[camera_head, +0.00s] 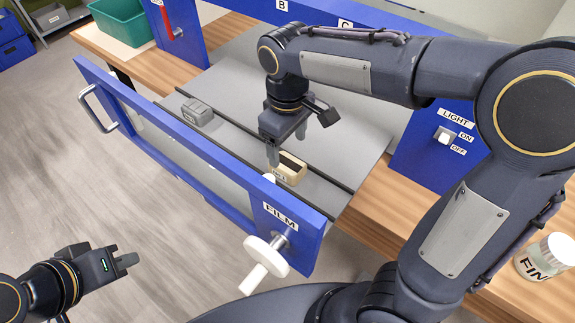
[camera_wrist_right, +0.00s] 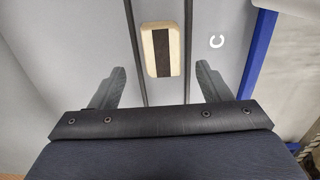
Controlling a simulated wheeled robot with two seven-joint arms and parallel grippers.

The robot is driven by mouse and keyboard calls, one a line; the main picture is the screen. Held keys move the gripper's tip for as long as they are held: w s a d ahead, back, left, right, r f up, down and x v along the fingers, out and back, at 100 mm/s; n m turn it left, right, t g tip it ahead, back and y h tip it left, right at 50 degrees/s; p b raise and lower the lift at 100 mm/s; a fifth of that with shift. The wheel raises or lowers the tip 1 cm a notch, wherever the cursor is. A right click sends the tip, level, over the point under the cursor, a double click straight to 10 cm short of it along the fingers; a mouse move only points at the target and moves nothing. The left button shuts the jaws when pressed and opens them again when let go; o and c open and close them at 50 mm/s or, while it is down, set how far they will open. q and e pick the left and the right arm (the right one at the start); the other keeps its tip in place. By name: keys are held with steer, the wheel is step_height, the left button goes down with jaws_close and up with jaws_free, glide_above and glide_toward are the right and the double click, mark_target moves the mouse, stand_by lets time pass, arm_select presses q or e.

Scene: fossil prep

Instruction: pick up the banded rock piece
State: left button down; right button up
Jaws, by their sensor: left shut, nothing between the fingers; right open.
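The banded rock piece (camera_head: 290,170) is a pale beige block with a dark band. It lies on the grey surface between two dark rails. In the right wrist view the banded rock piece (camera_wrist_right: 150,52) sits just beyond the fingertips, centred between them, its band running lengthwise. My right gripper (camera_head: 286,147) is open and empty, pointing down over the block; both its fingers (camera_wrist_right: 162,72) show in the wrist view, apart from the block. My left gripper (camera_head: 128,257) is shut and empty, low at the left over the floor, far from the block.
A grey block (camera_head: 197,112) lies further left along the rails. A blue framed panel (camera_head: 190,150) labelled FILM, with a white crank (camera_head: 265,262), stands along the front. A light switch (camera_head: 445,136) is at right. A jar (camera_head: 546,257) stands on the wooden bench; a green bin (camera_head: 122,20) is behind.

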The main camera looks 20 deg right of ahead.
mark_target(287, 163)
step_height(287, 163, down, 6)
steer(key=shift+s+r, duration=0.1)
steer(key=shift+s, duration=0.05)
steer(key=shift+a, duration=0.1)
steer(key=c, duration=1.3)
steer(key=shift+r, duration=0.1)
